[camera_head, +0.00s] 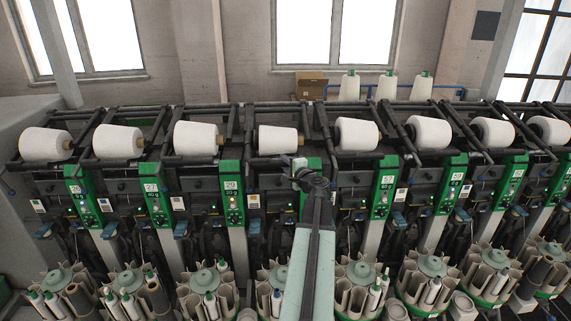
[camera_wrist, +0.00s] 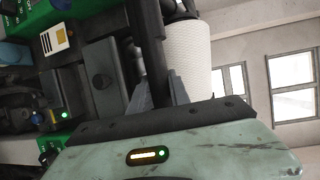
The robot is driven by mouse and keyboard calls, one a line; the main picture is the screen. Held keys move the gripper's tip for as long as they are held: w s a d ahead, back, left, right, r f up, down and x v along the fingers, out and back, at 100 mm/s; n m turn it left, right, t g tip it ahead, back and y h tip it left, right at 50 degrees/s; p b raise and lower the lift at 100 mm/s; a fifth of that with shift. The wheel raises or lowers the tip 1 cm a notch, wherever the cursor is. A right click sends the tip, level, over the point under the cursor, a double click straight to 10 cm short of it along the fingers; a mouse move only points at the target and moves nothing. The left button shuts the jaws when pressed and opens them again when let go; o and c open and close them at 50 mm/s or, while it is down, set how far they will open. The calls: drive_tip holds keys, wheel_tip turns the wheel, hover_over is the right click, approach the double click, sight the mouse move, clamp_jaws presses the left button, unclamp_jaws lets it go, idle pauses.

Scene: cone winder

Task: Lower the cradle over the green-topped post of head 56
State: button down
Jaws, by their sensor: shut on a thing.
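My gripper (camera_head: 298,164) is at the middle of the machine in the head view, just below and right of a white cone (camera_head: 278,140). In the wrist view my gripper (camera_wrist: 159,92) has its two grey fingers on either side of a black bar of the cradle (camera_wrist: 152,40), with the white cone (camera_wrist: 197,60) close beside. The cradle (camera_head: 306,128) also shows in the head view. The green top of the post (camera_head: 315,162) behind my arm is mostly covered, and its number is hidden. I cannot tell how high the cradle stands above its rest.
Similar winding heads stand close on both sides, with green numbered panels (camera_head: 232,196) (camera_head: 383,188) and white cones (camera_head: 196,137) (camera_head: 356,134). Round bobbin magazines (camera_head: 207,277) line the front below. More cones (camera_head: 387,87) and a cardboard box (camera_head: 311,85) stand behind the machine.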

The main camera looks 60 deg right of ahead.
drive_tip(key=r+p, duration=0.3)
drive_tip(key=shift+s+a+r, duration=0.25)
drive_tip(key=shift+a, duration=0.15)
drive_tip(key=shift+f, duration=0.15)
drive_tip(key=c, duration=1.2)
unclamp_jaws()
drive_tip(key=shift+f, duration=0.1)
drive_tip(key=shift+c, duration=0.2)
drive_tip(key=f+v, duration=0.1)
drive_tip(key=v, duration=0.6)
drive_tip(key=shift+s+a+r+p, duration=0.15)
drive_tip(key=shift+s+r+p, duration=0.2)
drive_tip(key=shift+r+p, duration=0.15)
